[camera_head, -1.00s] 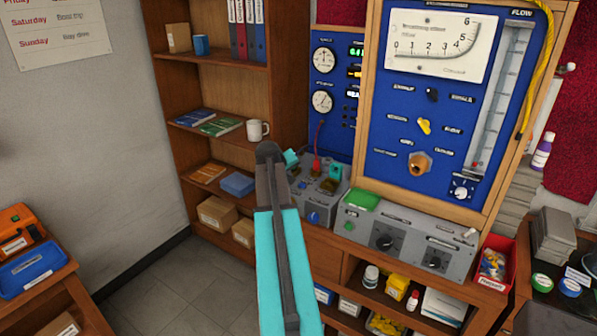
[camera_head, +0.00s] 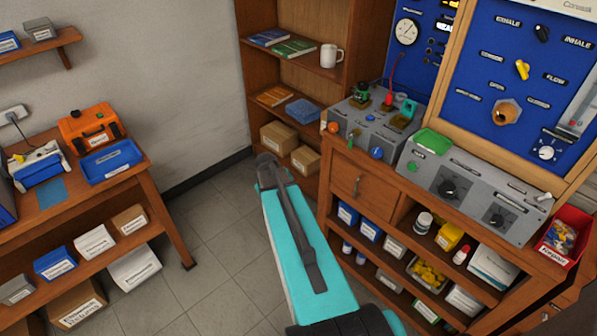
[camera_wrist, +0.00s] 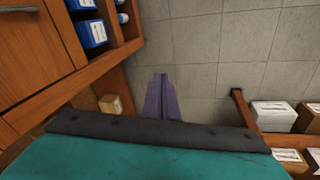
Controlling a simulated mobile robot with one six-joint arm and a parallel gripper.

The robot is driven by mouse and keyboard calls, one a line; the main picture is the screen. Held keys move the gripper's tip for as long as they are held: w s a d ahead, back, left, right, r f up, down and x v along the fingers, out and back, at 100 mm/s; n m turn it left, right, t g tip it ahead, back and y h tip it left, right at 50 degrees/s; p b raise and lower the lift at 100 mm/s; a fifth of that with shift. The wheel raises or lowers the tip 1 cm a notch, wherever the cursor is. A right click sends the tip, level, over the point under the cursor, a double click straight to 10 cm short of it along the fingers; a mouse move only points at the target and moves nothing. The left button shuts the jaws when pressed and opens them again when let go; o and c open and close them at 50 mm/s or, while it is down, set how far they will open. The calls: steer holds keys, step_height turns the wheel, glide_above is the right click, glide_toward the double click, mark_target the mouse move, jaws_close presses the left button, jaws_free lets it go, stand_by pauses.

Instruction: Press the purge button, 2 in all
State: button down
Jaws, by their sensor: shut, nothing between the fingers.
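A green button (camera_head: 413,166) sits on the sloped grey control panel (camera_head: 470,190), under a small label too small to read; I cannot tell surely that it is the purge button. My gripper (camera_wrist: 161,78) shows in the wrist view as two purple fingers close together, shut and empty. It points down over the grey tiled floor, apart from the panel and touching nothing. The button is not in the wrist view. In the head view my teal arm stands in front of the cabinet, left of the panel; my fingertips cannot be made out there.
A grey box with an orange button and blue knob (camera_head: 376,152) stands left of the panel. A green tray (camera_head: 433,140) lies above the button. A red bin (camera_head: 565,235) is at right. An orange case (camera_head: 90,127) sits on the left bench. Floor between is clear.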

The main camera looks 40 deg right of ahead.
steer(key=s+a+f+n+g+y, duration=0.15)
steer(key=s+a+f, duration=0.35)
steer(key=a+f, duration=0.6)
steer(key=s+a+f+g, duration=0.1)
steer(key=s+a+f, duration=0.2)
steer(key=s+a, duration=0.4)
steer(key=s+a+f+n+g+y+b, duration=0.1)
steer(key=s+a+f, duration=0.3)
steer(key=s+a, duration=0.4)
steer(key=s+a+f+n+g+b, duration=0.1)
steer(key=s+a+f+g, duration=0.2)
steer(key=s+a, duration=0.4)
steer(key=shift+s+a+f, duration=0.35)
steer(key=shift+s+f, duration=0.4)
steer(key=shift+s, duration=0.15)
